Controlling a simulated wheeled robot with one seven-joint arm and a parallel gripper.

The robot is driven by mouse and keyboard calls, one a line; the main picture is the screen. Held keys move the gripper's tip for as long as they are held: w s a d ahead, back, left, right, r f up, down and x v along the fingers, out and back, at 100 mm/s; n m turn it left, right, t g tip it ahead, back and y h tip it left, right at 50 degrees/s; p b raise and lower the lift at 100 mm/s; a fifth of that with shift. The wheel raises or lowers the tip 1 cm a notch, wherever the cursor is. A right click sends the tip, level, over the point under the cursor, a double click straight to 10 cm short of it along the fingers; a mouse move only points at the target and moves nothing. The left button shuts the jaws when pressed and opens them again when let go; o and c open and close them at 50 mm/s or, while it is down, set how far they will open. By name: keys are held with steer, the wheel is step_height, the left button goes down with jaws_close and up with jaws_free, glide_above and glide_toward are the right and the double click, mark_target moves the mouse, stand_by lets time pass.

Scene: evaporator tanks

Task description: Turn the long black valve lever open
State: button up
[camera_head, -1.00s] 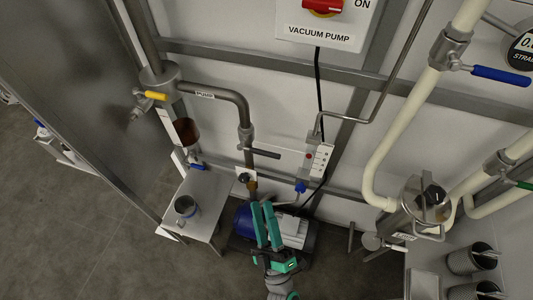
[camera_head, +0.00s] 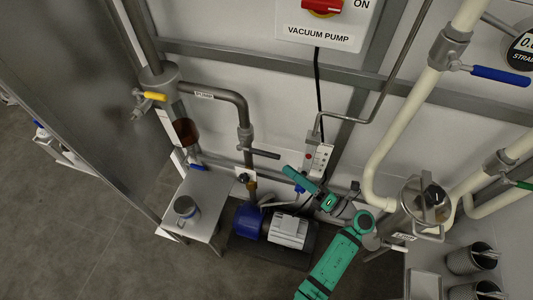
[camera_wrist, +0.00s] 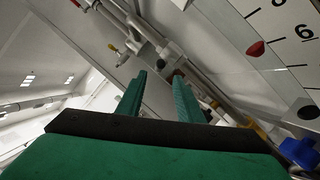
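The long black valve lever (camera_head: 265,154) sticks out to the right from a valve on the steel pipe, above the blue pump, in the head view. It lies close to horizontal. My gripper (camera_head: 288,172) has its green fingers pointing up and left, a little below and right of the lever's free end, apparently apart from it. The wrist view shows the two fingers (camera_wrist: 159,77) spread apart with nothing held between them. I cannot pick out the black lever for sure in the wrist view.
A blue and grey pump (camera_head: 290,231) stands on the floor below. A small table (camera_head: 204,205) with a metal cup (camera_head: 185,207) is at left. A power strip (camera_head: 320,158) hangs near my gripper. White pipes (camera_head: 376,165) and steel baskets (camera_head: 468,259) stand at right.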

mark_target(266, 153)
steer(key=x, duration=1)
steer(key=shift+a+r, duration=0.1)
steer(key=shift+a, duration=0.05)
jaws_close()
